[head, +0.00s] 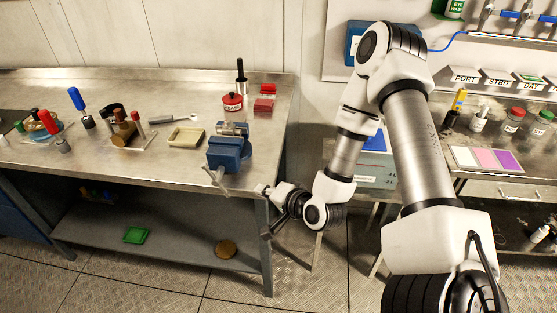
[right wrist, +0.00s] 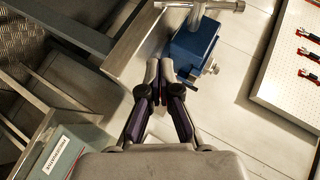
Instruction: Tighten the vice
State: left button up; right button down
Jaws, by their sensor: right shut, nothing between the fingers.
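The blue vice (head: 229,152) is fixed near the front right corner of the metal workbench. Its metal handle bar (head: 215,181) slants across the screw end and hangs over the bench's front edge. In the right wrist view the vice (right wrist: 196,46) is just right of and beyond my fingertips, with the handle (right wrist: 206,5) at the top edge. I cannot tell how far apart its jaws are. My right gripper (head: 264,190) is shut and empty, to the right of the handle and apart from it; its fingers show close together in the wrist view (right wrist: 160,70). My left gripper is out of view.
The workbench (head: 100,167) holds a yellowish tray (head: 186,137), a red tin (head: 232,102) and several tools left of and behind the vice. A lower shelf (head: 180,235) runs beneath. A grey box (right wrist: 60,150) stands to the right of the bench.

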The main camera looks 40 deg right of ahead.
aim_at(234, 191)
jog(key=shift+t+y, duration=0.3)
jog(key=shift+t, duration=0.1)
jog(key=x, duration=0.2)
jog(key=p+x, duration=0.1)
jog(key=x, duration=0.1)
jog(key=p+x, duration=0.1)
jog(key=x, duration=0.1)
jog(key=shift+w+a+r, duration=0.2)
jog(key=shift+w+a, duration=0.05)
jog(key=shift+a, duration=0.05)
jog(key=w+a+f, duration=0.1)
jog(key=w+a+p, duration=0.1)
jog(key=a, duration=0.1)
jog(key=shift+w+f, duration=0.15)
jog(key=shift+f, duration=0.25)
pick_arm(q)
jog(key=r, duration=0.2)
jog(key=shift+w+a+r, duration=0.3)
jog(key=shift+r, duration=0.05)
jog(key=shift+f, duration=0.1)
pick_arm(e)
jog(key=shift+d+f, duration=0.1)
jog(key=shift+f, duration=0.05)
